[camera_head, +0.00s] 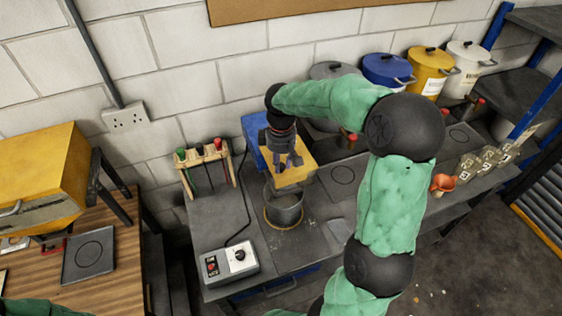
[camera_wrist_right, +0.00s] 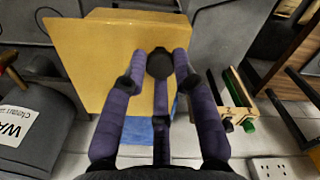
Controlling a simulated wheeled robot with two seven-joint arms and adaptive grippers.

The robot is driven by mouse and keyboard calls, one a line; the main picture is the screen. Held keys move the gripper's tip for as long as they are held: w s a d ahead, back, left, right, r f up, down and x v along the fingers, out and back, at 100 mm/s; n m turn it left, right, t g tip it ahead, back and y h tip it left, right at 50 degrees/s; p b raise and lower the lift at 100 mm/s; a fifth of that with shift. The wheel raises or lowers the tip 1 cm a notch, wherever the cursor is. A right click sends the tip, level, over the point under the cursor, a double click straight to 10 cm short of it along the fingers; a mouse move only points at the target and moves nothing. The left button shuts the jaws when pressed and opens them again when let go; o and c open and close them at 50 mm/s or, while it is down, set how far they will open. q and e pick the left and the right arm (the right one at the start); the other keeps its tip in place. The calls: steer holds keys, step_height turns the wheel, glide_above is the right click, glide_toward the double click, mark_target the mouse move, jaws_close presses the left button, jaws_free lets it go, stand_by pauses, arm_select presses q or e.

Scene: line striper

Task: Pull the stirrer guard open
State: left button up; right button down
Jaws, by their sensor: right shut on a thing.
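The stirrer guard is a yellow panel (camera_head: 297,174) on the blue stirrer body (camera_head: 254,133), just behind and above a grey pot (camera_head: 284,209). In the right wrist view the guard (camera_wrist_right: 100,50) fills the upper middle, with a round black knob (camera_wrist_right: 160,64) on it. How far the guard stands open is hard to tell. My left gripper is out of view; only a bit of green left sleeve shows at the bottom left.
A control box (camera_head: 230,263) with a cable stands at the bench's front left. A wooden rack (camera_head: 207,165) with coloured-handled tools is left of the stirrer. Lidded pots, including a yellow one (camera_head: 430,72), line the back right. Small labelled containers (camera_head: 487,158) sit at the right.

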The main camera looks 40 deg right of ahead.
steer(key=shift+s, duration=0.15)
steer(key=shift+s+d+n, duration=0.35)
steer(key=shift+s+n, duration=0.05)
steer(key=shift+s, duration=0.05)
steer(key=s+d+n+p, duration=0.1)
steer(key=s+d+n, duration=0.2)
steer(key=d+n, duration=0.4)
steer(key=s+d+n+p, duration=0.2)
steer(key=s+d+n, duration=0.1)
steer(key=d+n, duration=0.4)
steer(key=shift+d, duration=1.85)
steer(key=shift+s+f, duration=0.1)
steer(key=c, duration=1)
jaws_free()
